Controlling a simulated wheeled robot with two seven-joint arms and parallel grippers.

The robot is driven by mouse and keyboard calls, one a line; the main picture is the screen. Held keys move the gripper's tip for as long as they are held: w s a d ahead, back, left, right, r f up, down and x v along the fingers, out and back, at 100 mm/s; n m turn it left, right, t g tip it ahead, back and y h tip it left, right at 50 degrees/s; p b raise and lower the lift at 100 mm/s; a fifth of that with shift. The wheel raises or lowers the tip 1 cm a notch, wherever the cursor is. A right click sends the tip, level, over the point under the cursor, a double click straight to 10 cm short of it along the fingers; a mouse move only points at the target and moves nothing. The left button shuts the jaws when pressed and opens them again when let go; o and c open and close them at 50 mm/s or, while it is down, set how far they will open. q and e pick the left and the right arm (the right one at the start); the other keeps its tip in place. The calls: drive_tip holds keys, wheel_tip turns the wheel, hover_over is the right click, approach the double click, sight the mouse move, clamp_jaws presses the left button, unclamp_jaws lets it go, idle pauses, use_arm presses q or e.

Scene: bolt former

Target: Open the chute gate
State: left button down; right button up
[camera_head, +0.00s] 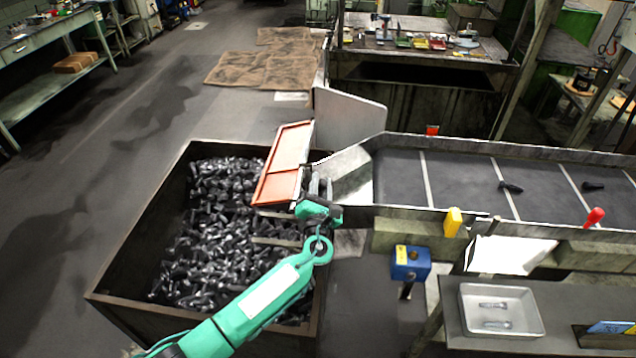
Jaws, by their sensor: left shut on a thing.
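The chute gate (284,160) is an orange panel at the left end of the conveyor's metal chute (347,172). It stands tilted, over the right part of the bolt bin. My left gripper (319,186) is at the gate's lower right edge, at the chute mouth. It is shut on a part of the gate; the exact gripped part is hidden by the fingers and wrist. My green left arm reaches up from the bottom of the view, over the bin. My right gripper is not in view.
A dark bin (135,240) full of bolts stands below the gate. The conveyor belt (455,180) carries a few dark bolts. A blue box (410,262) stands below the conveyor. A tray (470,300) with two bolts lies on a bench at lower right. The floor left is clear.

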use_arm(q)
drive_tip(key=shift+s+d+f, duration=0.1)
drive_tip(key=shift+f, duration=0.15)
drive_tip(key=c, duration=1.5)
unclamp_jaws()
drive_tip(key=o, duration=0.3)
drive_tip(key=shift+r, duration=0.1)
drive_tip(key=s+f+b, duration=0.2)
drive_tip(key=s+b, duration=0.1)
drive_tip(key=s, duration=1)
drive_tip(key=shift+s+d+f+b, duration=0.2)
drive_tip(key=shift+s+f+b, duration=0.1)
drive_tip(key=shift+b, duration=0.1)
